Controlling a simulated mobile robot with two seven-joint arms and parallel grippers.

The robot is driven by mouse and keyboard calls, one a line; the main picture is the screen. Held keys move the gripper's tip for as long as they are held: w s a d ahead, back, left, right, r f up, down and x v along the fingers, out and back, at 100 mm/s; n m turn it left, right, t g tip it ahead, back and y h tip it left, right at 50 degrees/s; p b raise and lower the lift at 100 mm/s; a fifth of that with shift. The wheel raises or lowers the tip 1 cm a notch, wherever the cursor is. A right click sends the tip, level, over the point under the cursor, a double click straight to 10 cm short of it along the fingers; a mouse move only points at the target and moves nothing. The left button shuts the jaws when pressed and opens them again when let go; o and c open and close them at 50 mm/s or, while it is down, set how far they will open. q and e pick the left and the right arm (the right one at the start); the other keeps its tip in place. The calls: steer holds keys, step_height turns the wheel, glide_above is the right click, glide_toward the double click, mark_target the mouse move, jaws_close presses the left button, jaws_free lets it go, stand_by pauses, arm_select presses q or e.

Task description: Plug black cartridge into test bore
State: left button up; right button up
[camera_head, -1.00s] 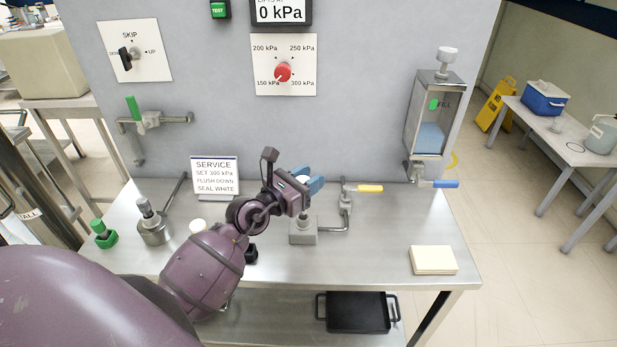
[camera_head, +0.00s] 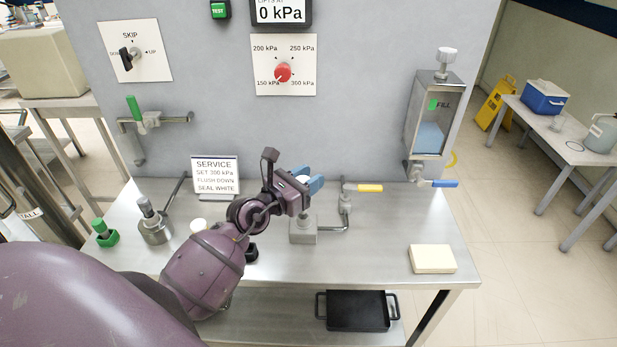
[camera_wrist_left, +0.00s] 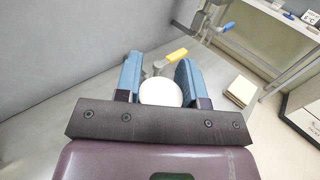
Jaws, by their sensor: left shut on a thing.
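My left gripper (camera_head: 308,182) is above the metal block (camera_head: 303,236) at the middle of the bench, probably the test bore. It is shut on a piece with a round white top, seen between the blue fingers in the left wrist view (camera_wrist_left: 160,92). The fingers and wrist hide most of this piece; I cannot tell its body colour or whether it is in the block. A black item (camera_head: 251,253) stands partly hidden behind my left forearm; I cannot tell whether it is a cartridge or a holder. My right gripper is not in view.
A yellow-handled valve (camera_head: 366,188) is close right of the block. A service sign (camera_head: 215,174), a green-topped piece (camera_head: 104,233), a metal fitting (camera_head: 154,230) and a white cap (camera_head: 198,226) stand left. A cream pad (camera_head: 433,259) lies right, with bare bench between.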

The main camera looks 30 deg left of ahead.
arm_select(q)
steer(key=shift+f, duration=0.35)
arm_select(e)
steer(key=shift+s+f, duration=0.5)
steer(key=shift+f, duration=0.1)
arm_select(q)
steer(key=shift+f+b, duration=0.55)
steer(key=shift+b, duration=0.05)
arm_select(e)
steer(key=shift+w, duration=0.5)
arm_select(q)
steer(key=shift+f, duration=0.2)
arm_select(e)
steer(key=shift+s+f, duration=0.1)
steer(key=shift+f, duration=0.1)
arm_select(q)
steer(key=shift+f+b, duration=0.35)
steer(key=shift+f, duration=0.2)
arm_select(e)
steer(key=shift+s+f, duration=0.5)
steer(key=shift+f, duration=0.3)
arm_select(q)
steer(key=shift+f, duration=0.1)
